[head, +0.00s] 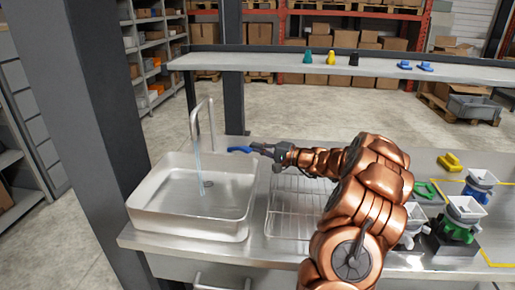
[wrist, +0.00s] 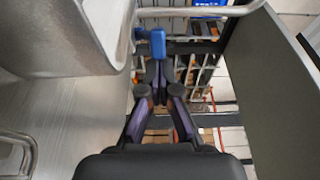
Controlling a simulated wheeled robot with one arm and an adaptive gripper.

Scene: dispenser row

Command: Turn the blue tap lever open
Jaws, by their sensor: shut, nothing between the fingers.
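The blue tap lever (head: 240,149) stands at the right rear of the steel sink, beside the curved metal spout (head: 211,105). In the wrist view the blue lever (wrist: 158,42) is just beyond my fingertips. My gripper (head: 258,149) is shut and empty, its tips close to the lever's right end; I cannot tell whether they touch it. My gripper also shows in the wrist view (wrist: 158,78). A thin pale-blue stream of water (head: 198,168) falls from the spout into the sink. The lever's pivot is hard to make out.
The sink basin (head: 150,215) is left of my arm, with a wire rack (head: 287,218) to its right. Several small dispensers, one a green-based one (head: 457,230), stand at the right. A raised shelf (head: 280,62) runs behind the counter. A dark post (head: 90,110) rises at the left.

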